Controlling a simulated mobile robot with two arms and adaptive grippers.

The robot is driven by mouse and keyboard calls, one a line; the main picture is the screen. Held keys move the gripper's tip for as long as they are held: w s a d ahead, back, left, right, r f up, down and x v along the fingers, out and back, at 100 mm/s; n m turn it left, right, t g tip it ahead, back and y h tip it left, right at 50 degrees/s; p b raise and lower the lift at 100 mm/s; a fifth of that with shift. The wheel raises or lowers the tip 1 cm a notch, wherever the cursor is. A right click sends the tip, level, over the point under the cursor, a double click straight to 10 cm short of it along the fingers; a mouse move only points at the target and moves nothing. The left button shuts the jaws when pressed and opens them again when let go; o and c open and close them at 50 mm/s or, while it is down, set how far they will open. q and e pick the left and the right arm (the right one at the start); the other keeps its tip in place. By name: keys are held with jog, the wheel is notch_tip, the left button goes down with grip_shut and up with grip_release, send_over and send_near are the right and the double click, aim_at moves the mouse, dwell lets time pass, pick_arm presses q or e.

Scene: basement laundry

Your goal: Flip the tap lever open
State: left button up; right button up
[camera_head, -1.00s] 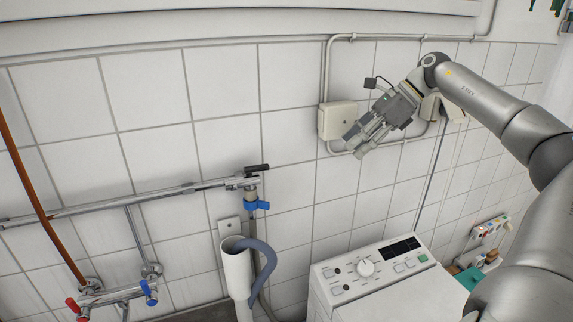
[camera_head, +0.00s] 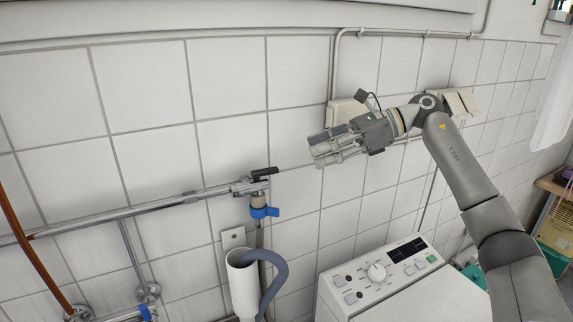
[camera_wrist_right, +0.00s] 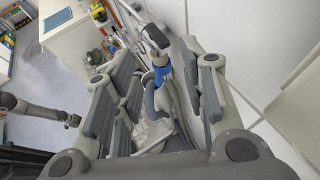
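The wall tap (camera_head: 250,186) sits at the right end of the chrome pipe. My right gripper (camera_head: 316,150) is in front of the wall, to the right of the tap and slightly higher, fingers pointing left. It is open and empty, apart from the tap. My left gripper is not in the head view.
A white standpipe (camera_head: 242,283) with a grey hose (camera_head: 279,272) stands below the tap. The washing machine (camera_head: 340,287) is at lower right. A beige wall box (camera_head: 347,111) is behind my right gripper. The tiled wall between gripper and tap is clear.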

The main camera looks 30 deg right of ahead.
aim_at(272, 169)
jog(key=p+x, duration=0.3)
jog(key=x, duration=0.5)
jog(key=shift+w+a+f, duration=0.1)
jog(key=shift+w+a, duration=0.05)
jog(key=shift+a, duration=0.25)
jog(key=shift+w+a+f, duration=0.2)
jog(key=shift+a+f, duration=0.05)
jog(key=shift+f, duration=0.05)
